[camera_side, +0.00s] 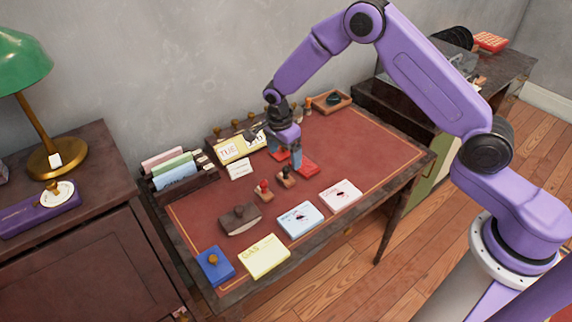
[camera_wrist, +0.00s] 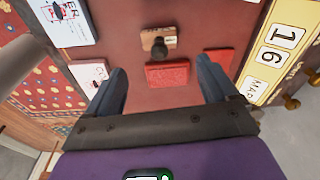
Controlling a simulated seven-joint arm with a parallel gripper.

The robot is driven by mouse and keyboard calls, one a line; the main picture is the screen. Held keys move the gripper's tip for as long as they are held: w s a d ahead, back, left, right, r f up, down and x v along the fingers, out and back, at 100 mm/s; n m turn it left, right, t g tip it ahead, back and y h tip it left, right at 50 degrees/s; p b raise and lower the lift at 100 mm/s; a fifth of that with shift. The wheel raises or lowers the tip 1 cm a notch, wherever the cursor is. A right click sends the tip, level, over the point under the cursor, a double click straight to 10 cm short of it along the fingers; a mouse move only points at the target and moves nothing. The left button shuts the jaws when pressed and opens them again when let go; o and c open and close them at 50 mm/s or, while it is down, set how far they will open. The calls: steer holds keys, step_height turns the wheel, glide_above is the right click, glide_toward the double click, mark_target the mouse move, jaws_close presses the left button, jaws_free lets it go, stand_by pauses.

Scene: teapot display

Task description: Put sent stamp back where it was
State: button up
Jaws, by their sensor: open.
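My gripper (camera_side: 284,167) is open and empty, pointing down over the middle of the desk. A small wooden stamp with a black knob (camera_side: 286,178) stands close by on the red desk top; in the wrist view it (camera_wrist: 158,42) lies just beyond the fingertips (camera_wrist: 161,66). Another small stamp with a red knob (camera_side: 264,191) stands to its left. I cannot read which one is the sent stamp. A red pad (camera_side: 308,166) lies by the gripper; in the wrist view a red pad (camera_wrist: 167,75) shows between the fingers.
Blue-white (camera_side: 300,219), pink-white (camera_side: 341,196) and yellow (camera_side: 264,257) cards lie along the front. A date calendar (camera_side: 238,148) and card holder (camera_side: 178,174) stand behind.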

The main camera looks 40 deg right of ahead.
mark_target(283, 170)
steer(key=shift+a+r, duration=0.2)
steer(key=shift+r, duration=1.6)
steer(key=s+a+r+n, duration=0.1)
steer(key=s+r+n, duration=0.55)
steer(key=s, duration=0.25)
steer(key=s+a+r+n, duration=0.1)
steer(key=s+r+n, duration=0.5)
steer(key=s+n, duration=0.25)
steer(key=s+d+r+n+y, duration=0.1)
steer(key=s+d+n, duration=0.3)
steer(key=s+n, duration=0.3)
steer(key=s+d+r+n, duration=0.1)
steer(key=s+d+n, duration=0.3)
steer(key=s, duration=0.9)
steer(key=n, duration=0.3)
steer(key=shift+s+r+y, duration=0.2)
steer(key=shift+r+y, duration=0.2)
